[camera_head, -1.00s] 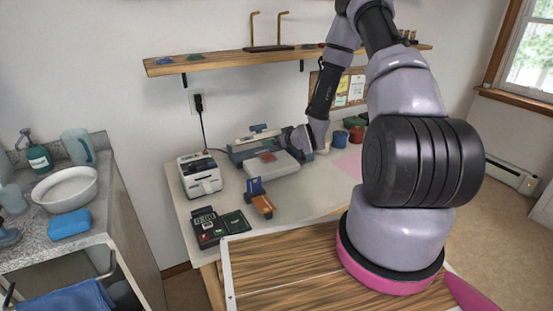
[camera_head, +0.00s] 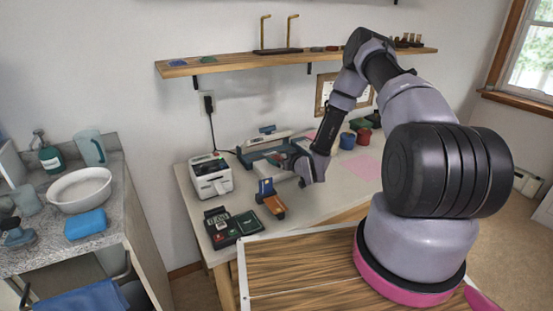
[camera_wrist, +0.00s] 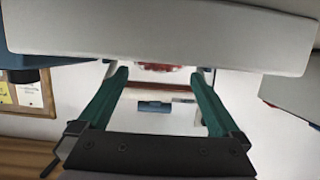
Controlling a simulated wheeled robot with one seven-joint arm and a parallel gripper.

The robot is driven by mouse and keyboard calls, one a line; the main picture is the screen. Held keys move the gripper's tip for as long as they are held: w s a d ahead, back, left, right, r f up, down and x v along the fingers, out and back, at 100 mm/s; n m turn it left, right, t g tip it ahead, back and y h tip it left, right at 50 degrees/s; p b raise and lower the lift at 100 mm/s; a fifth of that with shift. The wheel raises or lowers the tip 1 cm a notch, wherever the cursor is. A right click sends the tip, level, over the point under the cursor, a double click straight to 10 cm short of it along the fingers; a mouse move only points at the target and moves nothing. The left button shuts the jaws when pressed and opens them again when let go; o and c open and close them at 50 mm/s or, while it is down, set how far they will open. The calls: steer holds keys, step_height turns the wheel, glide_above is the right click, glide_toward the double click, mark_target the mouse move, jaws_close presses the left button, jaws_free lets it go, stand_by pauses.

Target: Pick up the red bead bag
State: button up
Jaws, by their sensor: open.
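The red bead bag appears in the wrist view as a small red patch (camera_wrist: 157,67), partly hidden by a pale slab edge (camera_wrist: 155,30) above it in the picture. In the head view a small reddish spot (camera_head: 274,159) shows on the pale device on the table, partly blocked by my gripper and wrist. My gripper (camera_wrist: 158,74) is open, its two green fingers apart, with the red patch showing between their tips. Nothing is held. I cannot tell how far the bag is from the fingertips.
A white label printer (camera_head: 211,178), a black-and-green keypad device (camera_head: 231,226) and a blue-and-orange tool (camera_head: 270,198) stand on the table. Blue (camera_head: 347,140), red and green cups stand behind my wrist. A wooden shelf (camera_head: 300,58) runs above. A pink mat (camera_head: 362,167) lies at right.

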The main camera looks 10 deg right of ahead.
mark_target(277, 156)
steer(key=shift+x, duration=1.8)
steer(key=shift+d, duration=0.15)
steer(key=shift+r, duration=0.1)
steer(key=c, duration=1.4)
steer(key=shift+o, duration=0.2)
